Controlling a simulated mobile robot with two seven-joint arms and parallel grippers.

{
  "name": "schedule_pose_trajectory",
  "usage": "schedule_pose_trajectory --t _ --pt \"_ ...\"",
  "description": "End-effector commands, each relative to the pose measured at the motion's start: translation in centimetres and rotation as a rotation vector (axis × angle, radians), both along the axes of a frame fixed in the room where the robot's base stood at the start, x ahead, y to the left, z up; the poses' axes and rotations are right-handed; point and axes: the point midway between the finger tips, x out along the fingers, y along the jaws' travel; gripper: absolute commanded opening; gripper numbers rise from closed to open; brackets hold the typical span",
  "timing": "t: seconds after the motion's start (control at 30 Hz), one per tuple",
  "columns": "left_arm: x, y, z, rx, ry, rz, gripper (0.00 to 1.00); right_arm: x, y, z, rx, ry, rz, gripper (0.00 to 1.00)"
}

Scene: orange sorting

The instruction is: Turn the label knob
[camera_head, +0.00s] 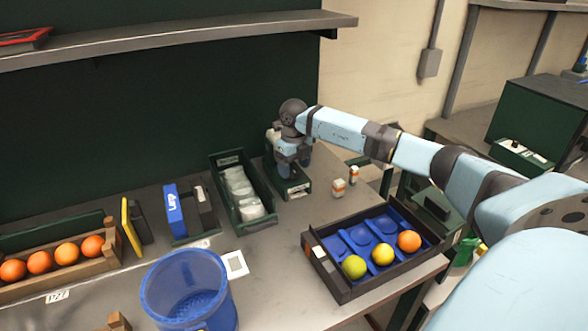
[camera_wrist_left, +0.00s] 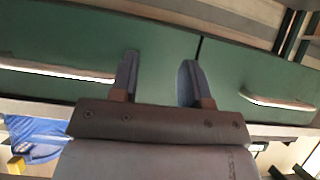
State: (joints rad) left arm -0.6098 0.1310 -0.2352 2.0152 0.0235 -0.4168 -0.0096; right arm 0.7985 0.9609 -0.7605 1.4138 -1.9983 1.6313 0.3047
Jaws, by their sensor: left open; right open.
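A dark green device (camera_head: 294,190) with a pale front plate stands on the bench near the back wall. My right gripper (camera_head: 292,168) points down over this device, its fingers apart. The gripper hides most of the device's upper part, and I cannot make out the knob or whether the fingers touch it. A white part shows behind the gripper. My left gripper (camera_wrist_left: 158,72) shows only in the left wrist view, open and empty, in front of green panels (camera_wrist_left: 230,68) with pale handles.
Two small orange-and-white bottles (camera_head: 339,188) stand right of the device. A green bin (camera_head: 214,177) of white packets is on its left. A black tray (camera_head: 345,292) with blue cups and fruit, a blue bucket (camera_head: 150,295) and a wooden crate (camera_head: 108,262) of oranges share the bench. A shelf (camera_head: 180,38) hangs above.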

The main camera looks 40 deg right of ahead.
Motion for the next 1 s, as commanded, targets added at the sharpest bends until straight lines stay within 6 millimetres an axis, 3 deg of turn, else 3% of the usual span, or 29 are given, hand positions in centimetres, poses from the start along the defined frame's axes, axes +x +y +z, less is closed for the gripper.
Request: schedule_pose_trajectory --t 0.2,0.47,0.6,0.7,1.0 --pt "0.01 0.07 0.03 0.001 0.000 0.000 0.43 -0.01 0.01 -1.39 -0.001 0.000 0.000 0.70" --pt "0.00 0.10 -0.01 0.003 -0.001 0.001 0.43 0.00 0.00 -1.47 -0.001 -0.001 0.000 0.70" --pt "0.00 0.12 -0.02 0.003 -0.001 0.001 0.43 0.00 0.00 -1.46 -0.001 -0.001 0.000 0.38" --pt "-0.01 0.13 -0.02 0.003 -0.001 0.001 0.43 0.00 0.00 -1.44 -0.001 -0.001 0.000 0.21" --pt "-0.03 0.12 0.16 0.003 -0.001 0.000 0.43 0.01 0.01 -1.37 -0.001 -0.001 -0.032 0.21"
